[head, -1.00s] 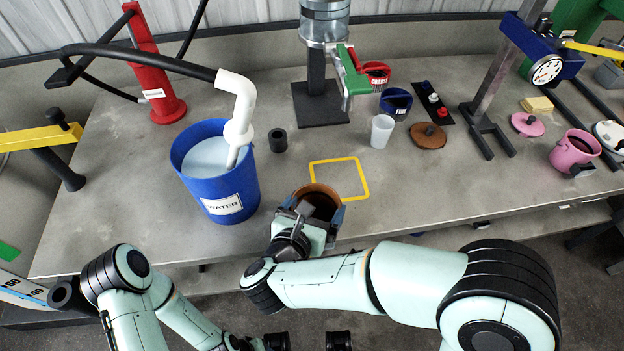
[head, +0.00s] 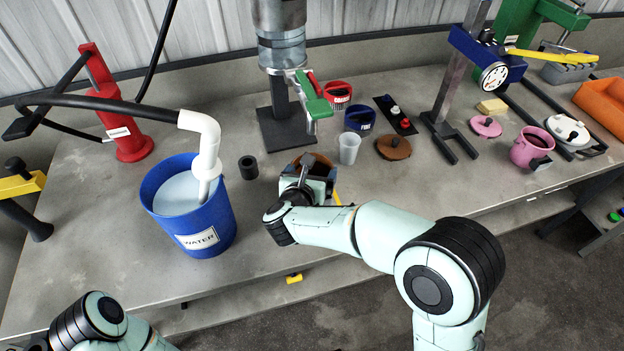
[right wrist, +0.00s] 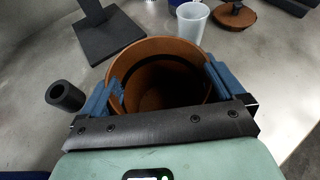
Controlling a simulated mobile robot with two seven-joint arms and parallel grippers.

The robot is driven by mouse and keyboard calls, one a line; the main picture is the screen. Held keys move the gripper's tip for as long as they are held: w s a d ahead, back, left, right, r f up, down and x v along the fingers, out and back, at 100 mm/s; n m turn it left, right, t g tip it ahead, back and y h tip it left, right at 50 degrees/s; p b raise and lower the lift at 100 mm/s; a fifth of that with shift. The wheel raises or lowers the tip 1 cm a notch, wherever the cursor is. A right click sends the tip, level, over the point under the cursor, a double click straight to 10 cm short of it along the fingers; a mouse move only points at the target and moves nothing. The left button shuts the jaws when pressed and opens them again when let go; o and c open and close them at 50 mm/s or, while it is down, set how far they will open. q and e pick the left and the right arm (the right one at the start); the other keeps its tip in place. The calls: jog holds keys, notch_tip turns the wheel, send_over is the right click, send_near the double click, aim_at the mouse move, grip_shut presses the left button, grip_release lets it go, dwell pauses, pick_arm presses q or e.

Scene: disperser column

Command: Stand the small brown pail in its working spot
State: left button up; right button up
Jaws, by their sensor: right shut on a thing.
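The small brown pail (head: 318,160) is in my right gripper (head: 308,174), mouth up, over the bench in front of the disperser column. In the right wrist view the blue finger pads grip opposite sides of the pail (right wrist: 160,49); it looks empty inside. I cannot tell whether its base touches the bench. A short piece of the yellow square outline (head: 337,198) shows beside the gripper; the rest is hidden by the pail and arm. My left arm shows at the lower left, its gripper out of view.
A blue water bucket (head: 190,200) stands to the left, a small black cylinder (head: 248,167) between it and the pail. A translucent cup (head: 349,148) and brown lid (head: 394,147) are close right. The column's black base (head: 287,128) is behind.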

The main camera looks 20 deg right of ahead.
aim_at(316, 173)
jog(key=shift+f, duration=1.75)
jog(key=shift+f+b, duration=0.15)
jog(key=shift+b, duration=0.2)
jog(key=o, duration=0.7)
jog(key=shift+c, duration=0.2)
jog(key=shift+r+p, duration=0.25)
jog(key=shift+p, duration=0.05)
jog(key=v, duration=1.2)
